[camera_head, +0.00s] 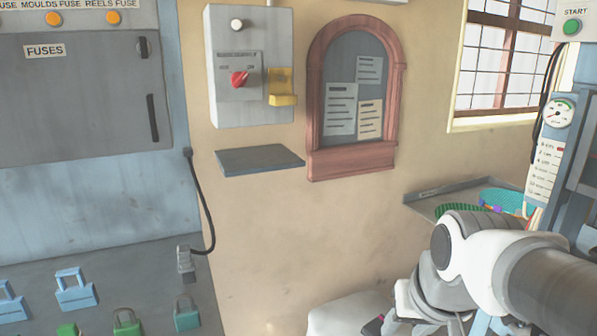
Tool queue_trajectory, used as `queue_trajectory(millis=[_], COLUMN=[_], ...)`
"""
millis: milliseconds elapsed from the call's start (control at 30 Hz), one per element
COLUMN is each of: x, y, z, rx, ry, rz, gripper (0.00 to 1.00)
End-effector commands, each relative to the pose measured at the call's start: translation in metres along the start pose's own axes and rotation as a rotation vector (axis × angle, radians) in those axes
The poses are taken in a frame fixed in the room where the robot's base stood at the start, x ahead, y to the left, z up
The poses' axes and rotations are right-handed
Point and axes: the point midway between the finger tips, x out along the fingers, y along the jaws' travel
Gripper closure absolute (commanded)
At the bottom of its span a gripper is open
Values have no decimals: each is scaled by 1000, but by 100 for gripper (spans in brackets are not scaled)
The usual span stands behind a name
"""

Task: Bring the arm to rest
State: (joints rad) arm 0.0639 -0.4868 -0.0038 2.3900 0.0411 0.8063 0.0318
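My arm (490,262) shows at the lower right, with white and dark grey links. It runs off the right and bottom edges of the picture. My gripper is not seen, so I cannot tell what it holds. The arm's links stand in front of the wall, just below a grey shelf tray (425,205).
A wall box with a red switch (239,78) and yellow bracket (282,90) hangs above a small dark shelf (260,160). A fuse cabinet (75,95) is left, with several padlocks (127,322) below. A machine column with a green start button (572,27) stands right.

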Motion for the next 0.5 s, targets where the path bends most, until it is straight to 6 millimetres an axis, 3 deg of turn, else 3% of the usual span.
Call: queue_trajectory(millis=[100, 300, 500], x=[-18, -37, -83], y=[-4, -7, -9], z=[22, 55, 32], rx=[-54, -126, -123], ry=[31, 65, 58], rz=[-2, -1, 0], gripper=[56, 56, 56])
